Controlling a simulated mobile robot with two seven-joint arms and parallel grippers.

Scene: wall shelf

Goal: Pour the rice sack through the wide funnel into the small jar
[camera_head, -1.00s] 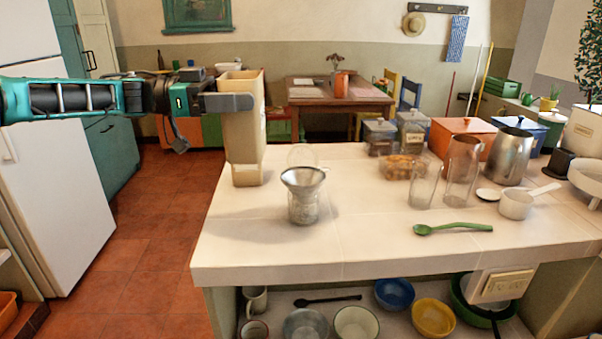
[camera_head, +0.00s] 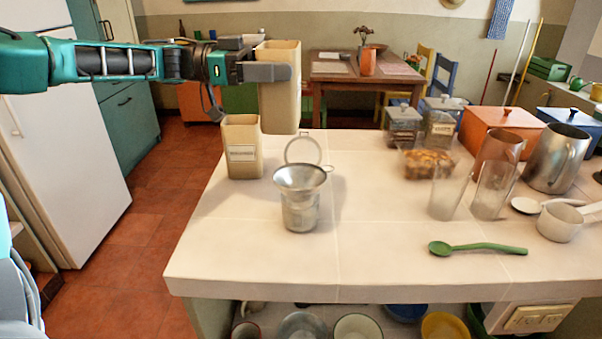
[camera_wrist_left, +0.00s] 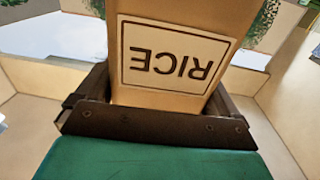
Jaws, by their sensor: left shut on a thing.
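The rice sack (camera_head: 280,108) is a tall tan container, upright, held above the counter's back left edge by my left gripper (camera_head: 268,72). The left wrist view shows its RICE label (camera_wrist_left: 176,55) upside down between the jaws. My left gripper is shut on it. The wide metal funnel (camera_head: 300,177) sits in the mouth of the small glass jar (camera_head: 300,214), whose round lid (camera_head: 303,150) stands open behind it. The sack is behind and left of the funnel, higher up, not over it. My right gripper is not in view.
A second tan container (camera_head: 242,160) with a label stands on the counter left of the jar. Two clear glasses (camera_head: 447,190), a metal pitcher (camera_head: 556,160), a green spoon (camera_head: 478,249) and a white scoop (camera_head: 560,223) lie to the right. The counter (camera_head: 370,230) in front is clear.

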